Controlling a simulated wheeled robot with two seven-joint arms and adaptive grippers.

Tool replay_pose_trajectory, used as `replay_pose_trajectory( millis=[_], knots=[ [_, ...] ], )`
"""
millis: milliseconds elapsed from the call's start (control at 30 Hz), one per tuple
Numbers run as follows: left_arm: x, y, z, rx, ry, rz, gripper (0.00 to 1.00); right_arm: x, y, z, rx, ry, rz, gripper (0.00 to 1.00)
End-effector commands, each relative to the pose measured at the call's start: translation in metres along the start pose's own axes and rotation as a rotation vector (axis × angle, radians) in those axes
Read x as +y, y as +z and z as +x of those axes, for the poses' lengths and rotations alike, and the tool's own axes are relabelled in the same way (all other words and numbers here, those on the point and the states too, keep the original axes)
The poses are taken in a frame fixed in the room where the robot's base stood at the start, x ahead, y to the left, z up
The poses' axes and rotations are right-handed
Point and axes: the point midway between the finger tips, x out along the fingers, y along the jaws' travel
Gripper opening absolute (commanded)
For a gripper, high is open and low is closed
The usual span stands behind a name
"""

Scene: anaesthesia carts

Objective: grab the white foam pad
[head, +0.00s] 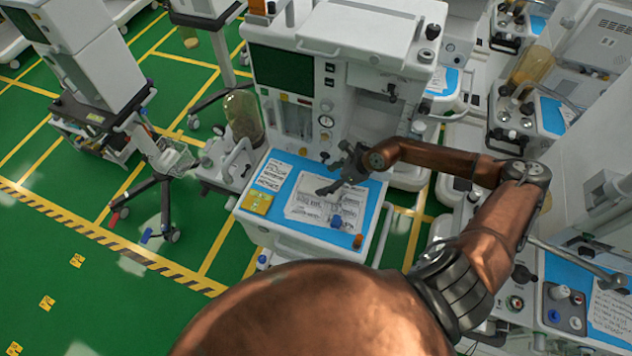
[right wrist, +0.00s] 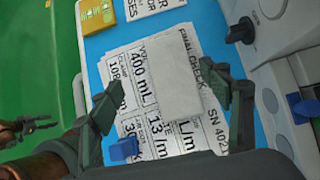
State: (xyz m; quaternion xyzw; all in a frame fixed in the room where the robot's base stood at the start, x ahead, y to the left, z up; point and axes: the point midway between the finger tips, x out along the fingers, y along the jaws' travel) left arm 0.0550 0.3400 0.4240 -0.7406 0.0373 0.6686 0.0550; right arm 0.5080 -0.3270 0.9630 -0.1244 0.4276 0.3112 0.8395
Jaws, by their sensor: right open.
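The white foam pad (right wrist: 168,94) is a plain pale block lying on printed sheets on a blue work surface, in the right wrist view. In the head view I cannot clearly tell it from the sheets. My right gripper (right wrist: 162,96) is open, its two fingers to either side of the pad and apart from it, with nothing held. In the head view my right gripper (head: 333,187) is over the sheets on the middle cart's worktop. A dark gripper, seemingly my left one (right wrist: 22,130), shows small at the left of the wrist view; its jaws are unclear.
A yellow box (head: 257,201), a blue cap (head: 337,221) and a small orange bottle (head: 358,241) stand around the sheets (head: 300,208). The machine body (head: 345,45) rises behind the worktop. Other carts crowd the right; green floor is open at left.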

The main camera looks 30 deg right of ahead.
Motion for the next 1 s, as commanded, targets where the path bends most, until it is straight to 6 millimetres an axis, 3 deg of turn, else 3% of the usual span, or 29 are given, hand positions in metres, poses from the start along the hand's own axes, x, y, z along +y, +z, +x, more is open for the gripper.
replay_pose_trajectory(
  millis=[133,400,700,1000],
  knots=[
    [0.001,0.004,-0.001,-0.005,0.001,-0.001,0.4,-0.019,-0.019,-0.002,0.079,-0.031,-0.054,0.71],
    [0.002,0.018,-0.007,-0.023,0.002,-0.004,0.4,-0.016,-0.021,0.025,0.082,-0.028,-0.056,0.71],
    [0.001,0.01,-0.016,-0.014,0.002,-0.003,0.4,-0.012,-0.028,0.065,0.08,-0.03,-0.052,0.71],
    [0.001,0.002,-0.016,-0.003,0.001,-0.001,0.4,-0.012,-0.03,0.07,0.081,-0.031,-0.052,0.71]
  ],
)
